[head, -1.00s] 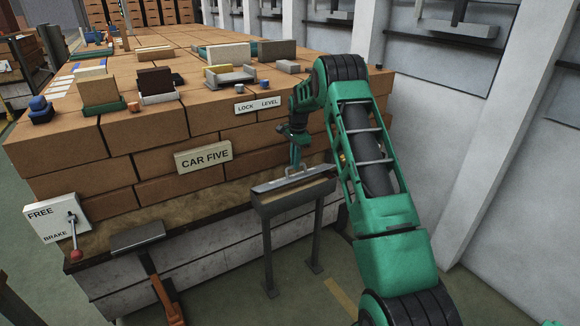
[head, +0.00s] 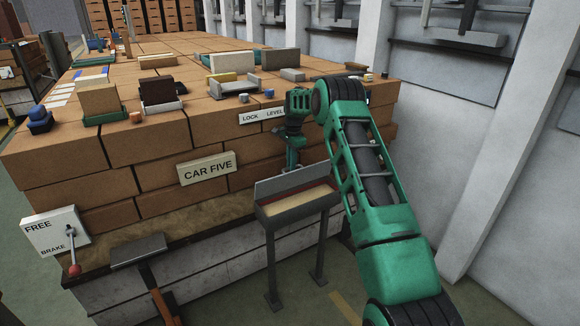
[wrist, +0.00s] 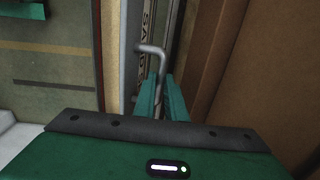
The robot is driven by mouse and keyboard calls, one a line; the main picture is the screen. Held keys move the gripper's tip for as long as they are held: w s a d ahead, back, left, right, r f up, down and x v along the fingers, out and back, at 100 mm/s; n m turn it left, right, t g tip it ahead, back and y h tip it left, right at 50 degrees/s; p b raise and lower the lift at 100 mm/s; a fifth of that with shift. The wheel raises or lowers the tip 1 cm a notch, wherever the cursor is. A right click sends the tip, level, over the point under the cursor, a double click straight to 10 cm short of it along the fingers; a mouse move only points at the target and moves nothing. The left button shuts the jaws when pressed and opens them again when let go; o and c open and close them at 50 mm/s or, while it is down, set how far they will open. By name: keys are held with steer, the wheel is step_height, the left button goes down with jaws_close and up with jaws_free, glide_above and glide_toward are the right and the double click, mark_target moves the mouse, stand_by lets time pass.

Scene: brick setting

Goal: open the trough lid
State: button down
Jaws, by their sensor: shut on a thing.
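The trough (head: 298,209) is a grey box on two legs in front of the brick-loaded car. Its lid (head: 288,182) stands raised along the back edge, and the inside shows a pale floor with a reddish back part. My gripper (head: 292,162) is at the lid's upper edge, on the car side, partly hidden by the lid. In the wrist view the green fingers (wrist: 161,98) are shut on the lid's grey bar handle (wrist: 152,49). The handle's far end is partly hidden by the fingers.
The brick stack (head: 150,185) stands close behind the lid and my gripper. A FREE/BRAKE panel (head: 53,228) with a red-knobbed lever is at the left. A grey plate on an orange post (head: 138,250) stands left of the trough. The white wall (head: 440,150) is at the right.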

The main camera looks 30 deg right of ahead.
steer(key=shift+w+d+r, duration=0.15)
steer(key=shift+w+d, duration=0.05)
steer(key=shift+d, duration=0.1)
steer(key=c, duration=1.8)
jaws_free()
steer(key=shift+a, duration=0.15)
steer(key=r, duration=1)
steer(key=shift+s+r, duration=0.3)
